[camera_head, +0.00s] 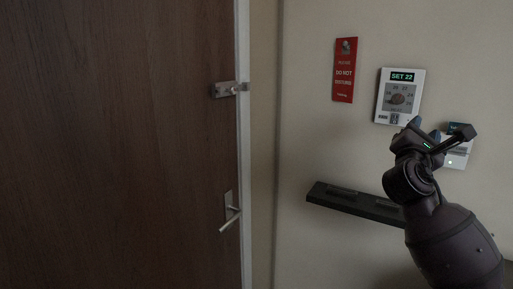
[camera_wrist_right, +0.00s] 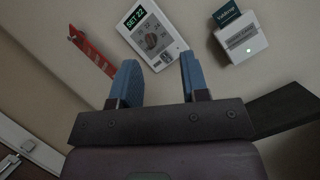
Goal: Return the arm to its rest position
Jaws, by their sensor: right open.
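My right gripper (camera_head: 426,132) is raised at the right of the head view, in front of the wall and just below a white thermostat (camera_head: 399,96). My left gripper is in neither view.
A white card holder (camera_head: 458,152) with a card in it is on the wall, partly behind my gripper. A dark shelf (camera_head: 352,203) sticks out below. A red door hanger (camera_head: 345,70) hangs left of the thermostat. A closed wooden door (camera_head: 115,140) with a handle (camera_head: 230,212) fills the left.

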